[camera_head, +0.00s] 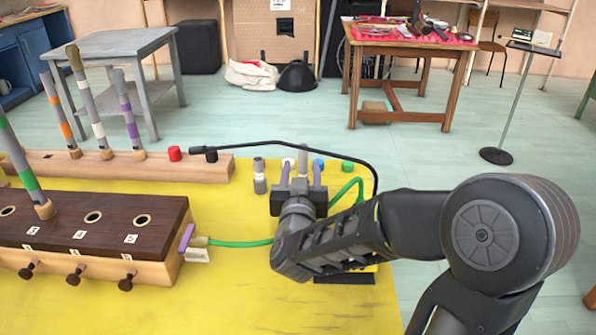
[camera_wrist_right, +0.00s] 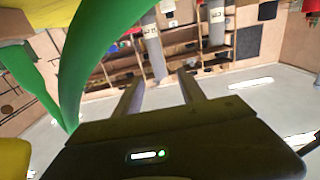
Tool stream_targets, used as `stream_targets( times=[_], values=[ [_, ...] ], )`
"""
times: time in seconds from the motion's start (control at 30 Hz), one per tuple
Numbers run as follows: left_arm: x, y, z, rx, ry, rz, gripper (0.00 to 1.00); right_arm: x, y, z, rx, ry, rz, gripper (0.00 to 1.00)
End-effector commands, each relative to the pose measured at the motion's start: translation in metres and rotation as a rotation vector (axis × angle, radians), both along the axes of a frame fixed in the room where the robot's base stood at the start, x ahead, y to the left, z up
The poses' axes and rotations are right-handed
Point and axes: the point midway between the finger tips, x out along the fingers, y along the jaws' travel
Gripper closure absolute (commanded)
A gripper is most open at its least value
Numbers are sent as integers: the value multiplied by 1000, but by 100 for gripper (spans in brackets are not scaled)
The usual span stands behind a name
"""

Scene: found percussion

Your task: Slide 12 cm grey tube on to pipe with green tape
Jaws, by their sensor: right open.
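The pipe with green tape (camera_head: 18,155) stands in the dark-topped wooden box at the far left of the head view; its top is cut off by the picture edge. My right gripper (camera_head: 301,172) is open over the right part of the yellow table. A grey tube (camera_head: 303,152) stands upright just beyond or between its fingers. In the right wrist view, a labelled grey tube (camera_wrist_right: 153,45) shows beyond the open fingertips (camera_wrist_right: 160,77). Another grey tube (camera_head: 259,175) stands to the left of the gripper. I cannot read the tube lengths. My left gripper is not in view.
The dark-topped box (camera_head: 65,215) has holes and front knobs. A wooden rack (camera_head: 190,168) behind holds pipes with orange, white and purple tape. A green hose (camera_head: 240,244) and a black cable (camera_head: 300,147) lie near the gripper. Coloured caps (camera_head: 347,167) stand behind it.

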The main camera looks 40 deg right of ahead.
Motion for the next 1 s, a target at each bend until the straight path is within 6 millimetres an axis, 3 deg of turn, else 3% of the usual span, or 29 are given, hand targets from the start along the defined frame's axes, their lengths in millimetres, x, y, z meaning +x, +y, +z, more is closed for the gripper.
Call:
stream_targets(
  times=[0.4, 0.73, 1.0],
  values=[
    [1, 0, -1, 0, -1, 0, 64, 20, -17, -1, 0, 1, 1, 53],
    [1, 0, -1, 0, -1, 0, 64, 23, -19, 0, 0, 1, 2, 53],
    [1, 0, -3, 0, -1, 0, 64, 50, -43, 1, -1, 2, 2, 53]
  ],
)
